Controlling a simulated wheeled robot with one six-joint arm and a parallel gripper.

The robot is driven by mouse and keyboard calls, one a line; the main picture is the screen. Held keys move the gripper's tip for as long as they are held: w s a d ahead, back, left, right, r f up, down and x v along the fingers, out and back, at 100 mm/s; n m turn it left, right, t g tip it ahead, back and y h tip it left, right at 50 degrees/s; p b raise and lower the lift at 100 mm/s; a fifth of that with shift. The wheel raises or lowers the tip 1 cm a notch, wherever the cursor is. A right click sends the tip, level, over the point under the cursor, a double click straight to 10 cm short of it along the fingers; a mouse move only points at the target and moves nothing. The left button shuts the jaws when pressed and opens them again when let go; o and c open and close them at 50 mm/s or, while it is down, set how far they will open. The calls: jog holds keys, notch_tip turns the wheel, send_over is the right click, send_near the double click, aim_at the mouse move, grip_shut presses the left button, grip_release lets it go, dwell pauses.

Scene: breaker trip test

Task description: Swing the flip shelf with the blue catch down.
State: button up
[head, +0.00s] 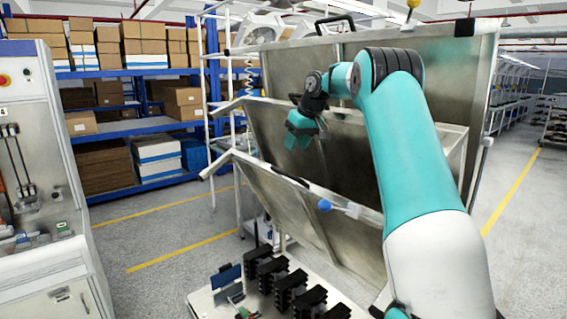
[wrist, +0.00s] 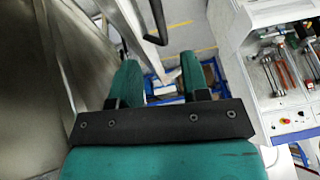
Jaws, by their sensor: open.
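The flip shelf with the blue catch (head: 285,212) is the lowest, front metal panel in the head view. It stands tilted up, its upper edge leaning toward the left. The blue catch (head: 325,204) is a small blue knob near its upper edge, left of my arm. My gripper (head: 300,132) is above and behind that edge, in front of the middle panel, apart from the blue catch. In the wrist view its two teal fingers (wrist: 160,78) are spread with nothing between them. The blue catch cannot be made out in the wrist view.
A middle panel (head: 355,150) and a taller back panel (head: 440,85) with a yellow knob (head: 412,4) stand behind. Black parts (head: 290,290) stand on the tray below. A workbench (head: 45,235) is at left. A black bar (wrist: 157,22) shows beyond the fingers.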

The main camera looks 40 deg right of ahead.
jog(key=p+x, duration=0.4)
jog(key=x, duration=0.6)
jog(key=shift+f, duration=0.1)
